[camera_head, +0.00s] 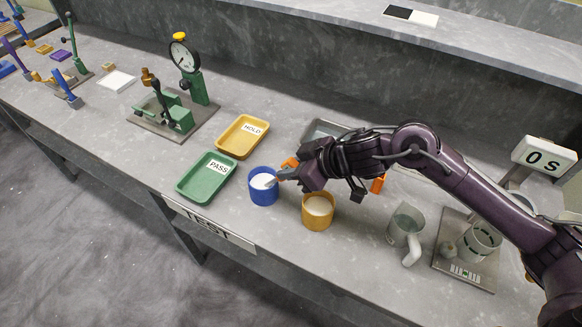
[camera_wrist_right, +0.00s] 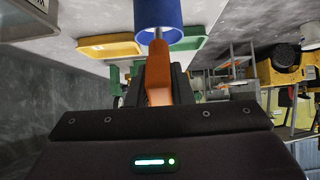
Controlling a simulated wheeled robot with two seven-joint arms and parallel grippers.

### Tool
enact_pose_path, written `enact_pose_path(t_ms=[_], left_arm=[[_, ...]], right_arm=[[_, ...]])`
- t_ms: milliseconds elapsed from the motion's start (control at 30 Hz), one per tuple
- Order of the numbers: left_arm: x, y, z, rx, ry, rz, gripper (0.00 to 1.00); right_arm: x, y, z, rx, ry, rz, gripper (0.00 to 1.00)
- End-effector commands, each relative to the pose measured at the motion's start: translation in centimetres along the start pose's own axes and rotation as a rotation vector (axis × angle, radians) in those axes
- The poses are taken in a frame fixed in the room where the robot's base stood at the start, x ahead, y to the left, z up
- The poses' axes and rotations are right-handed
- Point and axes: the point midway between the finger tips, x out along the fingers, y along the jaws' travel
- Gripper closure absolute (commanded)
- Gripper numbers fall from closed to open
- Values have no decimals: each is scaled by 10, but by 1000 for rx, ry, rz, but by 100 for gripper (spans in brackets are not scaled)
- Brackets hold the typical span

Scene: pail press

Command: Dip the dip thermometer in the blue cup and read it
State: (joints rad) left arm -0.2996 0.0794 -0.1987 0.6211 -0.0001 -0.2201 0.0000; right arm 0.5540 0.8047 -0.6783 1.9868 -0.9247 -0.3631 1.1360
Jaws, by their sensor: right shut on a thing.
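The blue cup (camera_head: 263,192) stands upright on the grey bench and holds a whitish content. It also shows at the top of the right wrist view (camera_wrist_right: 157,13). My right gripper (camera_head: 283,176) is shut on the orange handle of the dip thermometer (camera_wrist_right: 157,80). The thermometer's grey stem points toward the blue cup, and in the head view its end appears over or in the cup's mouth. I cannot tell how deep the tip is. No reading is legible. My left gripper is not in view.
A yellow cup (camera_head: 318,211) stands just right of the blue cup. A green PASS tray (camera_head: 187,194) and a yellow HOLD tray (camera_head: 222,143) lie to the left. A clear jug (camera_head: 404,228), a scale (camera_head: 462,268) and a "0 s" display (camera_head: 543,158) stand at the right.

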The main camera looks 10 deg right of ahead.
Motion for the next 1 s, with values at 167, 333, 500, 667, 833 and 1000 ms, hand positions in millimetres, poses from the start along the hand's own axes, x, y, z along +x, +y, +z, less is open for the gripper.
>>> enact_pose_path(t_ms=[167,333,500,667,833,1000], left_arm=[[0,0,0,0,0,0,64],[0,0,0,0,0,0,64],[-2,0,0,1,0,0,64],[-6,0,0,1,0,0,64],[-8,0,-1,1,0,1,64],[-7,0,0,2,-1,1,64]], right_arm=[[0,0,0,0,-2,0,100],[0,0,1,0,-3,0,100],[0,0,0,0,-2,0,100],[3,0,-4,0,-2,0,100],[7,0,-7,0,-2,0,100],[7,0,-6,0,-2,1,100]])
